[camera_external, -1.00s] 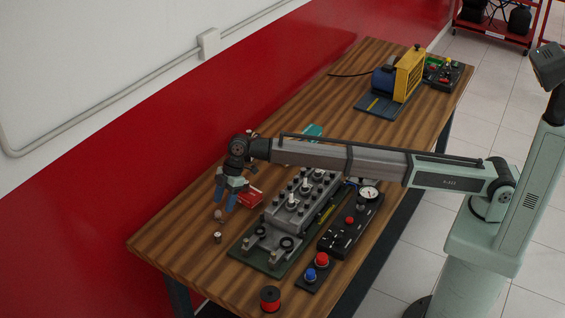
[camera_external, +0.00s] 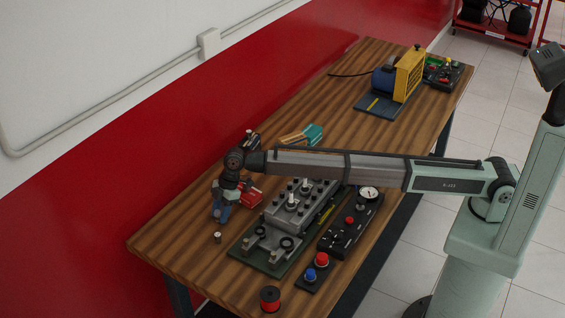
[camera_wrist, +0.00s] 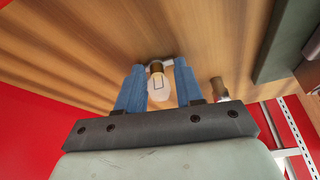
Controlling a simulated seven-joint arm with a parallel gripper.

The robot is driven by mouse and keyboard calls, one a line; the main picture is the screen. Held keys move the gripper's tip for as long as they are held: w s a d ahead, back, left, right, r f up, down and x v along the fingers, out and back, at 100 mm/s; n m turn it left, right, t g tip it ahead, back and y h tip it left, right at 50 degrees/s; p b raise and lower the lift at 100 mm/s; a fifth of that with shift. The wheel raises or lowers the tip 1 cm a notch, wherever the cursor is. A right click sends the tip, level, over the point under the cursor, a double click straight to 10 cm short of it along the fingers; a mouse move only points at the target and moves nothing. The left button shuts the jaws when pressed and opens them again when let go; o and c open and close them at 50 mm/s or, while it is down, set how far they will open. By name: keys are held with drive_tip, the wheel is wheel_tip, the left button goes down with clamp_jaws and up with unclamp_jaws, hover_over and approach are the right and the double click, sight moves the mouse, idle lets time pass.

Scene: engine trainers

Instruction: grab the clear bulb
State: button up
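A clear bulb (camera_wrist: 159,90) with a brass base shows between the blue fingers of my gripper (camera_wrist: 159,66) in the wrist view. The fingers stand apart on either side of it, and I cannot tell whether either touches the glass. In the external view my gripper (camera_external: 221,217) points down, low over the left part of the wooden table, and hides this bulb. Another small bulb (camera_wrist: 218,89) lies just outside the right finger in the wrist view. A small bulb-like piece (camera_external: 217,237) stands in front of my gripper in the external view.
An engine block trainer (camera_external: 290,215) sits right of my gripper, with a gauge panel (camera_external: 350,222) beside it. A red box (camera_external: 250,198) is close behind the fingers. A red spool (camera_external: 270,298) stands at the front edge. The table's left front corner is clear.

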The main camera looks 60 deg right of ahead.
drive_tip(key=shift+f, duration=0.1)
clamp_jaws()
